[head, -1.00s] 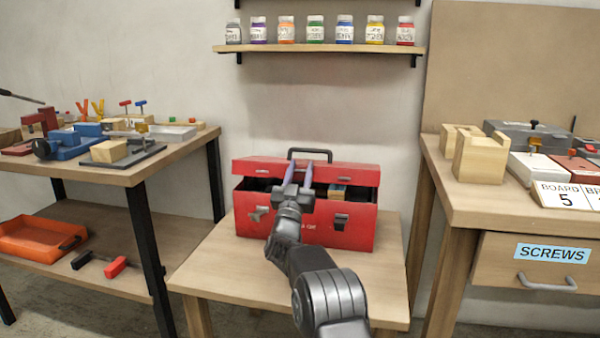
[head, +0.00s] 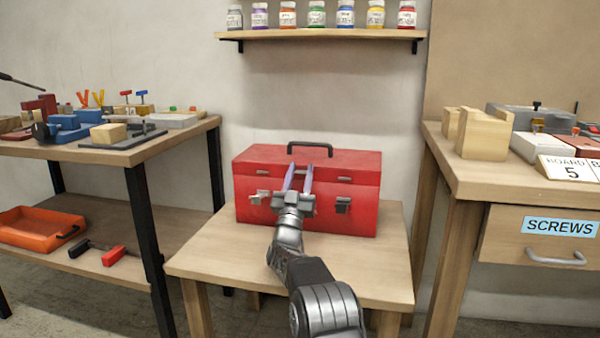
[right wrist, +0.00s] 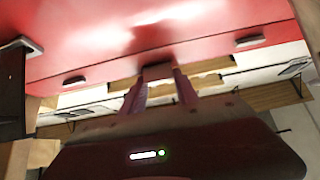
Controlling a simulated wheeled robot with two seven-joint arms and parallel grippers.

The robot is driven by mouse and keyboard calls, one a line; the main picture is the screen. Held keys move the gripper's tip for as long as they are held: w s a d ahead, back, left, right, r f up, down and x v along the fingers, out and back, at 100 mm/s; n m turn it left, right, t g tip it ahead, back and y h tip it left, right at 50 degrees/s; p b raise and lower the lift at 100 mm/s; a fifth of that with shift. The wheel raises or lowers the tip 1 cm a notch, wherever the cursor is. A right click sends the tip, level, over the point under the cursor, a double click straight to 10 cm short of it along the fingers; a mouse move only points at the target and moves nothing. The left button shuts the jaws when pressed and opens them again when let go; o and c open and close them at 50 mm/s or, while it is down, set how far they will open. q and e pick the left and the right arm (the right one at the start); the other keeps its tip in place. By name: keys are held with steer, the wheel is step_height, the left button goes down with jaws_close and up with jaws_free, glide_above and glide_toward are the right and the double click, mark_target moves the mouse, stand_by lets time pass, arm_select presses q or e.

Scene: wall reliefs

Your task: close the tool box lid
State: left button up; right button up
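The red tool box (head: 345,213) stands on the small wooden table. Its lid (head: 350,160) lies down over the body, with no open gap visible at the front, and a dark handle (head: 310,148) stands on top. In the right wrist view, the fingers (right wrist: 160,82) point toward a glossy red surface (right wrist: 150,35); contact is unclear. My left gripper is not in view.
The left bench (head: 185,137) holds clamps and blocks, with an orange tray (head: 30,230) on its lower shelf. The right bench (head: 460,185) holds wood blocks and a screws drawer (head: 545,235). A shelf of jars (head: 320,34) hangs above. The small table's front (head: 215,260) is clear.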

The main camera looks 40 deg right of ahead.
steer(key=o, duration=0.4)
steer(key=shift+w+d+f+y, duration=0.1)
steer(key=shift+f+y, duration=0.05)
steer(key=shift+f, duration=0.3)
steer(key=shift+d+f+y, duration=0.1)
steer(key=shift+f+y, duration=0.05)
steer(key=shift+f, duration=0.3)
steer(key=shift+c, duration=0.2)
steer(key=shift+d+r, duration=0.1)
steer(key=shift+s+a+f+p, duration=0.2)
steer(key=shift+s+a+p, duration=0.1)
steer(key=shift+p, duration=0.1)
steer(key=s+a+b, duration=0.5)
steer(key=s+a, duration=0.2)
steer(key=a, duration=0.3)
steer(key=shift+s+r, duration=0.15)
steer(key=shift+s, duration=0.2)
